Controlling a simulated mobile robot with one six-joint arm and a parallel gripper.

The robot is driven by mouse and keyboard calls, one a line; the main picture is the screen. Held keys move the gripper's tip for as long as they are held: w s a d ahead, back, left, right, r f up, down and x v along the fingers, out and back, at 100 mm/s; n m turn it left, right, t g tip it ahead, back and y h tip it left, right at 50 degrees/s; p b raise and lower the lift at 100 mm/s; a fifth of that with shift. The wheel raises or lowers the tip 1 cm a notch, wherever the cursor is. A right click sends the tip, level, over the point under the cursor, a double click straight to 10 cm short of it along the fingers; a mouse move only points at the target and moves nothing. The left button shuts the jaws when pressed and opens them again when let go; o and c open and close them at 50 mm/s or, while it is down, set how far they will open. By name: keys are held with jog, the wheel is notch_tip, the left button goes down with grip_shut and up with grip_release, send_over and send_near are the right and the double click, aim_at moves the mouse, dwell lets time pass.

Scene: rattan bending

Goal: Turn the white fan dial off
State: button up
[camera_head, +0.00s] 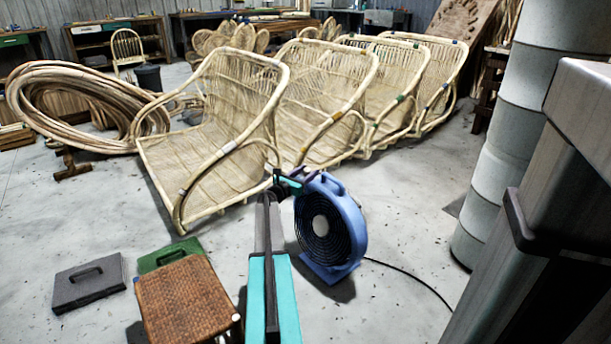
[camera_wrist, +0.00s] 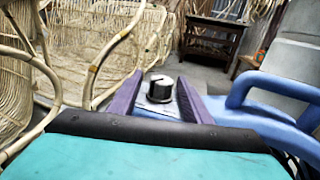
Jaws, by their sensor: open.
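A blue drum fan (camera_head: 330,227) stands on the concrete floor in the head view, its round grille facing front left. My gripper (camera_wrist: 157,97) is open, with one purple finger on each side of the dial. A gap shows between the dial and each finger, though I cannot tell the depth. In the head view my gripper (camera_head: 296,181) is at the fan's upper left, and the dial is hidden there.
Several rattan chair frames (camera_head: 215,130) stand close behind the fan. A black cable (camera_head: 412,276) runs right from it. A woven stool (camera_head: 183,300) and dark case (camera_head: 90,283) are at lower left. Grey drums (camera_head: 505,150) stand on the right.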

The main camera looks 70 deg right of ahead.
jog(key=c, duration=1)
jog(key=shift+c, duration=0.2)
jog(key=shift+n+t+b, duration=0.4)
jog(key=shift+t+b, duration=0.2)
jog(key=shift+b, duration=0.1)
jog(key=shift+f+n+t+h+b, duration=0.1)
jog(key=shift+n+t+h+b, duration=0.25)
jog(key=shift+t+b, duration=0.4)
jog(key=shift+n+t+b, duration=0.45)
jog(key=shift+b, duration=0.05)
jog(key=shift+w+n+t+b, duration=0.1)
jog(key=shift+n+t+b, duration=0.2)
jog(key=shift+t+b, duration=0.15)
